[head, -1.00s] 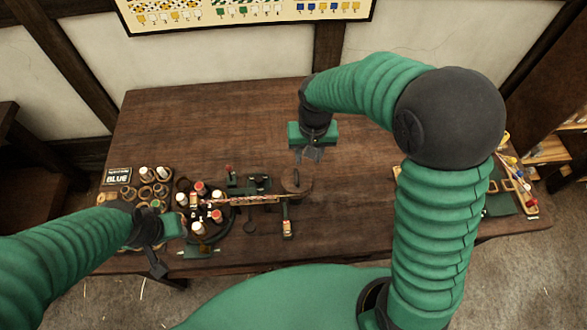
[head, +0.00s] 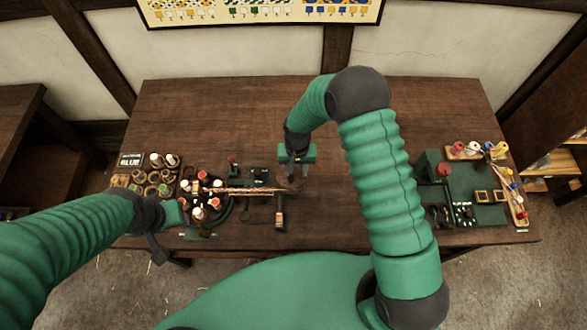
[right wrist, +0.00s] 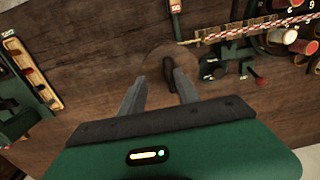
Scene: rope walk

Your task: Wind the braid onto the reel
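The red-and-white braid (head: 250,190) runs left to right from a round dark braiding stand (head: 232,213) ringed with bobbins; it also shows in the right wrist view (right wrist: 255,29). The reel looks like a round wooden disc (right wrist: 152,64) with a dark upright handle (right wrist: 169,72), lying beyond the braid's end. My right gripper (head: 298,174) is over the reel and hides most of it in the head view. In the right wrist view its fingers (right wrist: 160,82) are apart, on either side of the handle, with nothing visibly gripped. My left gripper (head: 180,213) is beside the stand's left; its fingers are unclear.
A tray of bobbins and a "BLUE" sign (head: 131,160) stand at the left. A small tool with a pale label (head: 280,212) lies at the table's front. A green mat (head: 462,190) with spools and tools is at the right. The table's back is clear.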

